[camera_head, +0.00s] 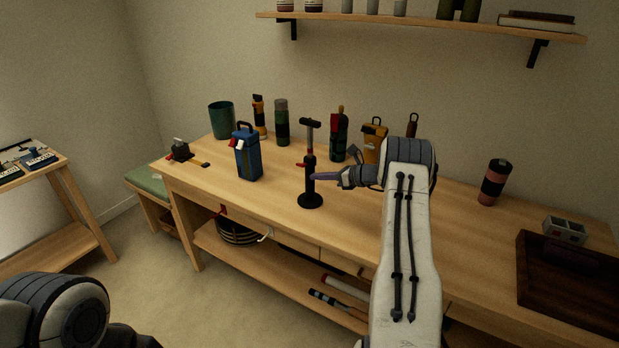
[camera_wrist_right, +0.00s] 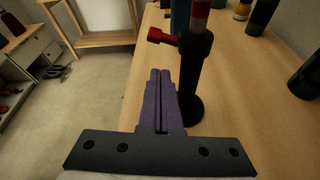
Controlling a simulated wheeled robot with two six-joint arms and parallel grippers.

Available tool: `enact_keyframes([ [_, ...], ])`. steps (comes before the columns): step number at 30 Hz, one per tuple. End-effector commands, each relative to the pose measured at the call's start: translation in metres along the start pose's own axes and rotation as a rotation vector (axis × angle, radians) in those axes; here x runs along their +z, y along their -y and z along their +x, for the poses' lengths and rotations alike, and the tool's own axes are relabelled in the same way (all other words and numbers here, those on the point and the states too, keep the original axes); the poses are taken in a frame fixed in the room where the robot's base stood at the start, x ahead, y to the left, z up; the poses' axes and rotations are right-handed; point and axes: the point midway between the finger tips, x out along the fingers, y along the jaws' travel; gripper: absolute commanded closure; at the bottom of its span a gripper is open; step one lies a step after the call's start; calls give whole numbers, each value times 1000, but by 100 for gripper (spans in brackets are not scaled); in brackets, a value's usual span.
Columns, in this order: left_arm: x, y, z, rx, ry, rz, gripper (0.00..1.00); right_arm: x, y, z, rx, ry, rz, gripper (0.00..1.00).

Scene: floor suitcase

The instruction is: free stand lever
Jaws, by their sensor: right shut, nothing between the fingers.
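A black stand (camera_head: 310,189) with a round base, an upright post and a T-shaped top stands upright on the wooden workbench. A small red lever (camera_head: 301,164) sticks out to the left from its collar; in the right wrist view the red lever (camera_wrist_right: 162,37) lies just beyond the fingertips. My right gripper (camera_head: 316,177) is shut and empty, its purple fingers level beside the post, below the lever. In the right wrist view the fingers (camera_wrist_right: 160,74) are left of the post (camera_wrist_right: 190,85); I cannot tell whether they touch it. My left gripper is out of view.
A blue canister (camera_head: 249,157) stands left of the stand. Several bottles and a yellow container (camera_head: 375,141) stand behind it. A dark wooden tray (camera_head: 565,309) is at the right. The bench between stand and red-black can (camera_head: 494,183) is mostly free, under my arm.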

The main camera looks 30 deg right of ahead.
Motion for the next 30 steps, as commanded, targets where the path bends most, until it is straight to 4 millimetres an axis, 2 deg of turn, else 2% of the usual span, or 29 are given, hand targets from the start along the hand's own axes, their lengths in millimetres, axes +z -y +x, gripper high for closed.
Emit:
enact_keyframes([
  [1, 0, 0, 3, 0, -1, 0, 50, -2, 2, -12, -4, 0, 2, 100],
  [4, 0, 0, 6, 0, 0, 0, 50, -2, 2, -31, -2, 0, 1, 100],
  [10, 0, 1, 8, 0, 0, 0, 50, -1, 3, -53, 1, -1, 1, 100],
  [15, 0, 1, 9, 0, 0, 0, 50, -1, 3, -58, 2, -1, 2, 100],
  [30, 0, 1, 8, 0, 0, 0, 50, 0, 2, -57, 4, -3, 0, 100],
])
